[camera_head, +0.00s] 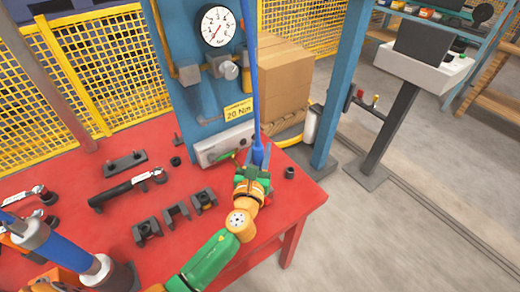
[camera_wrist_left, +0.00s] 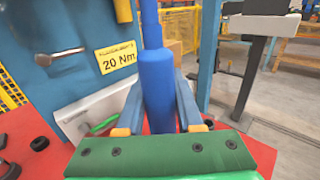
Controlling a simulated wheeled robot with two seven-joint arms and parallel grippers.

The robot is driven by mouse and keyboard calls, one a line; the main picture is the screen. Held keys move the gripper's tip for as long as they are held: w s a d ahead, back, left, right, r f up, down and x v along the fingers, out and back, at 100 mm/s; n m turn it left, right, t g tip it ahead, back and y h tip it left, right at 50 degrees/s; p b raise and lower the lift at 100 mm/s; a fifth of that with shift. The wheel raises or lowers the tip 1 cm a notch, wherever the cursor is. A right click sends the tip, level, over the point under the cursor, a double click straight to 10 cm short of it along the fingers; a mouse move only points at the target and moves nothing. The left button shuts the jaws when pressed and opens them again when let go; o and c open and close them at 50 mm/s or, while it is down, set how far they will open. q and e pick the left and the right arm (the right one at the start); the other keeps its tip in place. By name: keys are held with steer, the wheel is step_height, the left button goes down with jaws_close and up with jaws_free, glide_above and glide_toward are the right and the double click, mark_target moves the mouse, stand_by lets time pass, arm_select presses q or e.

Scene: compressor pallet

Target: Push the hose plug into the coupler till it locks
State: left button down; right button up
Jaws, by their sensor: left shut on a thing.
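My left gripper (camera_head: 257,160) is shut on a blue cylindrical piece at the lower end of a straight blue hose (camera_head: 250,60). In the left wrist view the blue piece (camera_wrist_left: 157,85) stands nearly upright between the fingers of the left gripper (camera_wrist_left: 160,110). The gripper is above the red table, in front of the blue panel. The lower end of the piece is hidden by the gripper, so I cannot make out the plug tip. I cannot clearly pick out the coupler. My right gripper is not in view.
The blue panel (camera_head: 185,110) carries a gauge (camera_head: 217,27) and a regulator (camera_head: 225,67). A grey box (camera_head: 215,148) stands on the red table (camera_head: 105,215) left of the gripper. Several blocks and wrenches lie further left. A small black ring (camera_head: 290,173) is near the right edge.

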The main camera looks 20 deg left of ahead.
arm_select(q)
steer(key=shift+f+b, duration=0.9)
steer(key=shift+f, duration=0.2)
steer(key=shift+c, duration=2.4)
jaws_free()
